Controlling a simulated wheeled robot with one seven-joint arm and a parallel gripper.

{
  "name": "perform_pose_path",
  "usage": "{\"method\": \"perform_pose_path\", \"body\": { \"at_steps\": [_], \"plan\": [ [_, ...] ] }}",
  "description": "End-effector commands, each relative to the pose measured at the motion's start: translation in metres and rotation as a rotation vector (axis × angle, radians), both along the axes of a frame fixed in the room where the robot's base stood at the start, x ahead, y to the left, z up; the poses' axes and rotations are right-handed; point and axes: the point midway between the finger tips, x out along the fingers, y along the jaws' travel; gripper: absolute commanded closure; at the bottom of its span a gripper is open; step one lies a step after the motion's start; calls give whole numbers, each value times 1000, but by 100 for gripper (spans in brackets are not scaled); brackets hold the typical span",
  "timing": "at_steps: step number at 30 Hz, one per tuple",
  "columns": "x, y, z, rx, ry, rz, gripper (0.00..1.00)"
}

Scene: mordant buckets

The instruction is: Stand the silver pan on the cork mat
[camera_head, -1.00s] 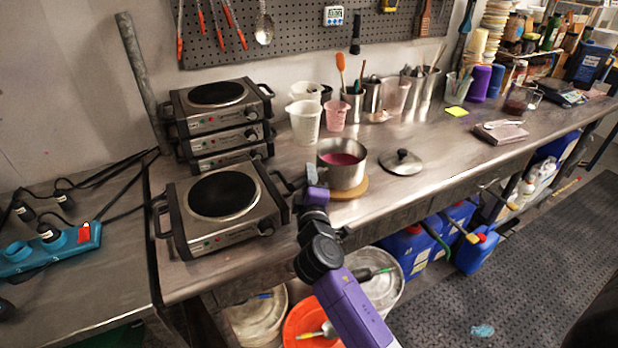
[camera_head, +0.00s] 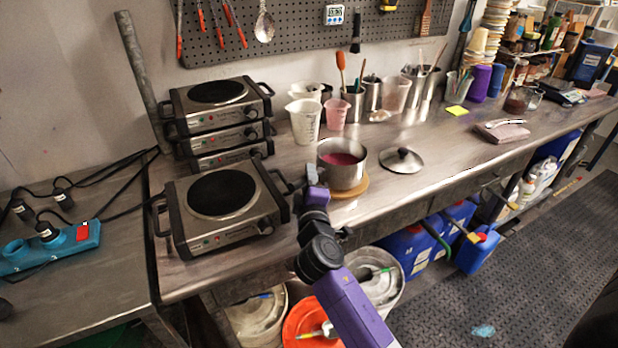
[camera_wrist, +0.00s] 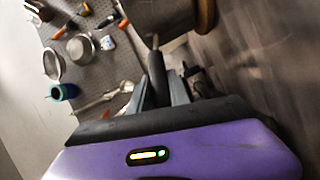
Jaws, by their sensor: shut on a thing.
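The silver pan (camera_head: 341,172) holds a magenta liquid and is upright over the round cork mat (camera_head: 352,191). The mat's rim shows at the pan's front and right. The pan looks seated on it, but a small gap cannot be ruled out. My gripper (camera_head: 312,176) is at the pan's left side. In the wrist view, my gripper (camera_wrist: 163,90) is shut on the pan's dark handle (camera_wrist: 157,73). Part of the pan (camera_wrist: 160,14) and the cork mat's edge (camera_wrist: 206,14) show at the top there, seemingly touching.
A loose lid (camera_head: 401,160) lies right of the pan. A hot plate (camera_head: 222,195) stands to the left, with stacked ones (camera_head: 218,120) behind. White jugs (camera_head: 304,120) and a pink cup (camera_head: 336,114) stand behind the pan. The bench's front edge is close to my arm.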

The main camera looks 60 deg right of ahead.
Motion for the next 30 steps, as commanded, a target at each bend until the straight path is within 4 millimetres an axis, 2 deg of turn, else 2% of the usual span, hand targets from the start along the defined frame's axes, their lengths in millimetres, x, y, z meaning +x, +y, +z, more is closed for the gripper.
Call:
{"method": "perform_pose_path", "body": {
  "at_steps": [15, 16, 19, 20, 30],
  "plan": [
    [0, 0, 1, -7, -4, 1, 100],
    [0, 0, 1, -7, -4, 1, 75],
    [0, 0, 0, -6, -3, 0, 56],
    [0, 0, 0, -6, -3, 0, 52],
    [-1, 2, -6, 4, 2, 0, 52]
  ]
}}
